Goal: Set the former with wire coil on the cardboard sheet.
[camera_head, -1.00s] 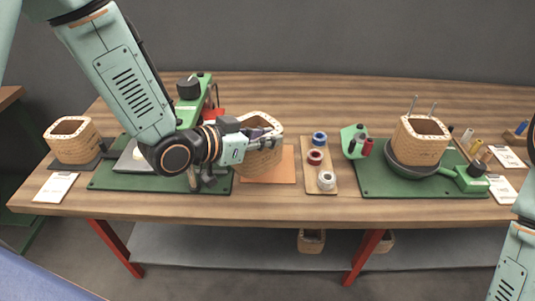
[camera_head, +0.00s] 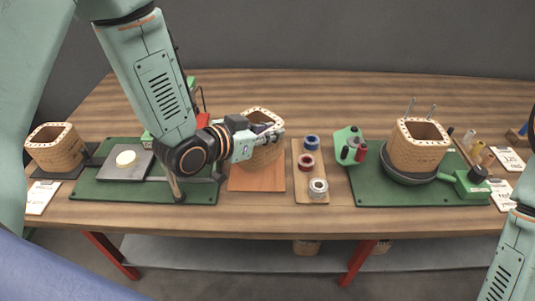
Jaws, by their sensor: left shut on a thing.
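A tan, square-sided former with wire coil (camera_head: 262,154) is at the middle of the bench. My left gripper (camera_head: 274,132) reaches in from the left and is shut on its upper wall. The former is over the back part of the orange-brown cardboard sheet (camera_head: 257,183); whether its base touches the sheet I cannot tell. The gripper hides part of the former's rim and left side. My right arm shows at the lower right edge, but its gripper is out of the picture.
A wooden board (camera_head: 311,190) with several wire spools lies just right of the sheet. A green mat (camera_head: 395,190) farther right holds another former (camera_head: 418,150) on a dark round base. A third former (camera_head: 57,152) stands far left. My arm passes over the left green mat (camera_head: 100,190).

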